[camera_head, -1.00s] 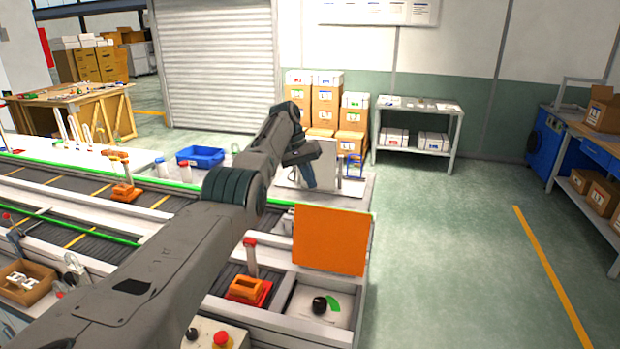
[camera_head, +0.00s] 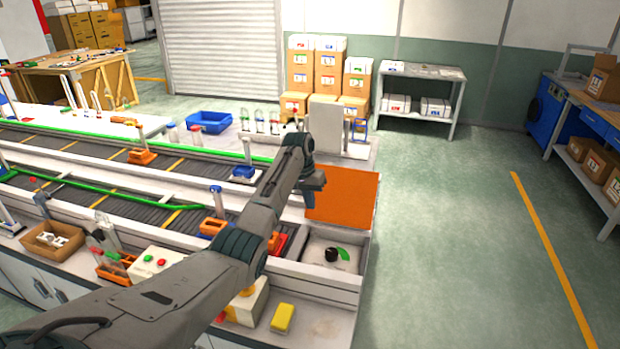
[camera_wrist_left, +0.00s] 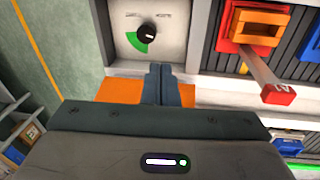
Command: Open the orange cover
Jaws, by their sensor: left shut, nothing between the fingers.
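The orange cover (camera_head: 342,198) stands raised at the conveyor's right end, behind a pale panel with a black dial knob (camera_head: 331,254) and a green arc. The panel is uncovered. In the left wrist view, the closed fingers (camera_wrist_left: 161,72) lie in front of the cover, whose orange shows on both sides (camera_wrist_left: 120,90). The knob (camera_wrist_left: 147,34) is beyond the fingertips. Whether the fingers touch the cover is unclear. My right gripper is not in view.
A red-and-orange fixture (camera_wrist_left: 257,30) sits beside the dial panel, with a red-tipped post (camera_wrist_left: 278,94) near it. A grey upright plate (camera_head: 325,122) and a blue bin (camera_head: 209,122) stand farther back.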

